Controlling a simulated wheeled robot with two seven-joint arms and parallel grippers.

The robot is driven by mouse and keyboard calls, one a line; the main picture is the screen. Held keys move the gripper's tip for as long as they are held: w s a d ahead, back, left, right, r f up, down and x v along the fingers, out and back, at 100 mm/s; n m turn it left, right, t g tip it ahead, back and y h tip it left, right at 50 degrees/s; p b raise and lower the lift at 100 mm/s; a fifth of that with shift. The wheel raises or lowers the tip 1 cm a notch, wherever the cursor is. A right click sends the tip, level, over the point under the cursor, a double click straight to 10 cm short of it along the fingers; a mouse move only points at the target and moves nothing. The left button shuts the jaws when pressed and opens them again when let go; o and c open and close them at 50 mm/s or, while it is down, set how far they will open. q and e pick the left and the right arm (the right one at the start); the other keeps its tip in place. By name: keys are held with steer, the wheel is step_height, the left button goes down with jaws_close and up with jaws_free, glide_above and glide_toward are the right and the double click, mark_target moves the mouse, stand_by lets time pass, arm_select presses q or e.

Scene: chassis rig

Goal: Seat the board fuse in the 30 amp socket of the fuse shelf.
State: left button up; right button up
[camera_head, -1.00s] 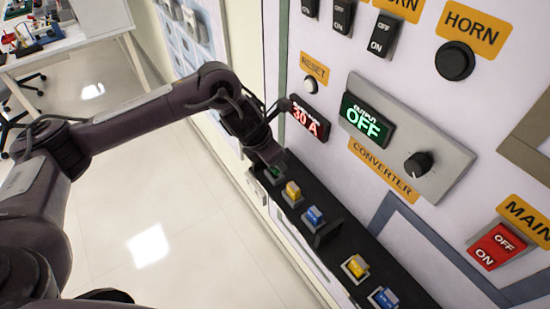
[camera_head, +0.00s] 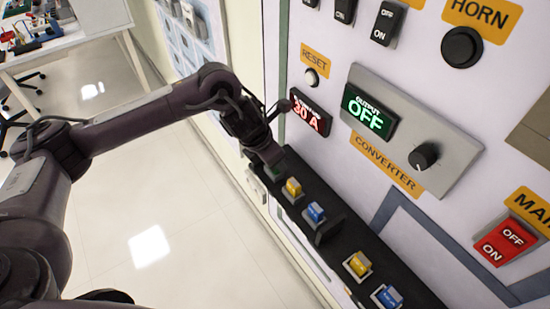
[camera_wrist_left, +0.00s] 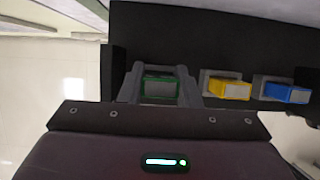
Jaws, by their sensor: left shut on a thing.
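The board fuse, green-edged with a grey face (camera_wrist_left: 160,87), sits between the two fingers of my left gripper (camera_wrist_left: 160,90) in the left wrist view. The gripper is shut on it. In the head view my left gripper (camera_head: 270,160) is at the far end of the black fuse shelf (camera_head: 333,243), and the fuse is mostly hidden by it. The fuse lines up with the row of other fuses on the shelf. The socket under it is hidden, and I cannot tell how deep the fuse sits. My right gripper is not in view.
A yellow fuse (camera_head: 292,187) and a blue fuse (camera_head: 315,213) sit beside the gripper. Another yellow (camera_head: 358,265) and blue fuse (camera_head: 387,297) sit nearer. A red 30 A display (camera_head: 309,112) and the converter panel (camera_head: 445,160) are on the wall close by.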

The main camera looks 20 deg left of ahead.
arm_select(q)
steer(key=shift+f, duration=0.3)
steer(key=shift+r, duration=0.15)
steer(key=shift+r+p, duration=0.45)
steer(key=shift+r, duration=0.35)
steer(key=shift+b, duration=0.45)
stand_by(1.1)
steer(key=shift+f+b, duration=0.75)
steer(key=shift+f, duration=0.15)
steer(key=o, duration=1)
steer(key=shift+o, duration=0.2)
steer(key=shift+r, duration=0.1)
